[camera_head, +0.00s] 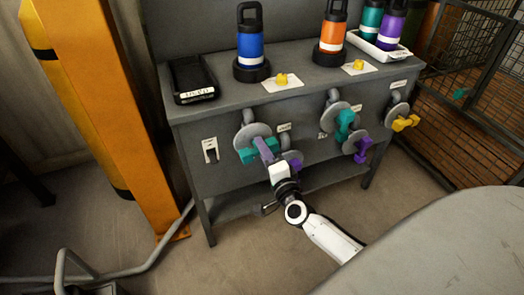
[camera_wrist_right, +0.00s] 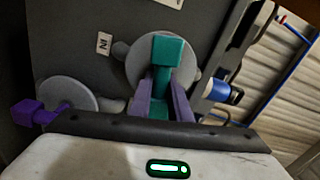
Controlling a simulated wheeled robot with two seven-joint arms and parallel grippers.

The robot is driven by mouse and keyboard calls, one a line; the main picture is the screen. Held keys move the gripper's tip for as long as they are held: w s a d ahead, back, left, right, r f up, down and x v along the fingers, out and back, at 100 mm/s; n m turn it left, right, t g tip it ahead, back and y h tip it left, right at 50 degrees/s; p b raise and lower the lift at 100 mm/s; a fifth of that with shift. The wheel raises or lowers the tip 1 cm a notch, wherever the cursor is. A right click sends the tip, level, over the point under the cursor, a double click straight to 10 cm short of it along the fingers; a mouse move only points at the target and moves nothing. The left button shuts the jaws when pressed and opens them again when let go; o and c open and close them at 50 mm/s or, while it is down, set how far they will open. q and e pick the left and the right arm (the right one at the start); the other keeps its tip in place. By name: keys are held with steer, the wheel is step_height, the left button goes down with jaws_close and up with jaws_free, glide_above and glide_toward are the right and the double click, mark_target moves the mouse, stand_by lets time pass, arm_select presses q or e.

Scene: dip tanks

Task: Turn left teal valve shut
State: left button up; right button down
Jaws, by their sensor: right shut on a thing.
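The left teal valve (camera_head: 246,156) is on the front of the grey bench, below the blue bottle. Its teal bar handle lies roughly level in the head view, in front of a round grey flange (camera_head: 248,131). My right gripper (camera_head: 265,150) reaches up from below, its purple fingers across the handle. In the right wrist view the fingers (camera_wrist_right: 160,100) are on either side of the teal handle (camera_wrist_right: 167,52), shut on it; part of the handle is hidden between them. My left gripper is not in view.
A purple-handled valve (camera_head: 294,162) sits just right of my right gripper. Further right are another teal valve (camera_head: 345,124), a purple one (camera_head: 363,150) and a yellow one (camera_head: 405,123). Bottles stand on the bench top (camera_head: 218,68). An orange post (camera_head: 105,100) is at left.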

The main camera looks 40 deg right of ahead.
steer(key=shift+f+m, duration=0.15)
steer(key=shift+m, duration=0.75)
steer(key=shift+b, duration=0.3)
steer(key=c, duration=1.6)
jaws_free()
steer(key=shift+c, duration=0.2)
steer(key=v, duration=1)
steer(key=shift+s+p, duration=0.15)
steer(key=shift+p, duration=0.2)
steer(key=shift+a, duration=0.15)
